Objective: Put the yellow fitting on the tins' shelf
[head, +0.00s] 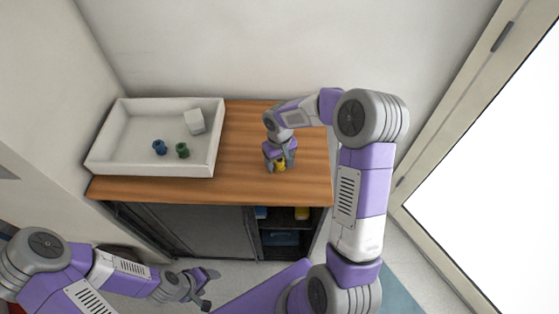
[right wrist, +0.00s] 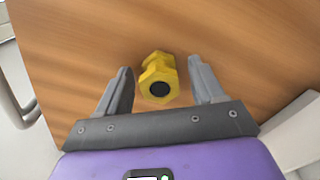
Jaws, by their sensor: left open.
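The yellow fitting (head: 280,166) is on the wooden top near its right end. In the right wrist view the fitting (right wrist: 159,78) has a dark round hole facing the camera. My right gripper (right wrist: 160,68) is open, with one finger on each side of the fitting and a gap to both. In the head view my right gripper (head: 279,160) partly hides the fitting. My left gripper (head: 209,289) is open and empty, low in front of the cabinet. Below the top, an open shelf (head: 282,223) shows part of a yellow tin (head: 302,213) and a blue one (head: 261,212).
A white tray (head: 101,160) on the left of the wooden top (head: 235,188) holds a blue fitting (head: 159,147), a green fitting (head: 182,150) and a white block (head: 194,121). A blue box (head: 280,238) sits below the shelf. A grey panel (head: 205,232) closes the cabinet's left part.

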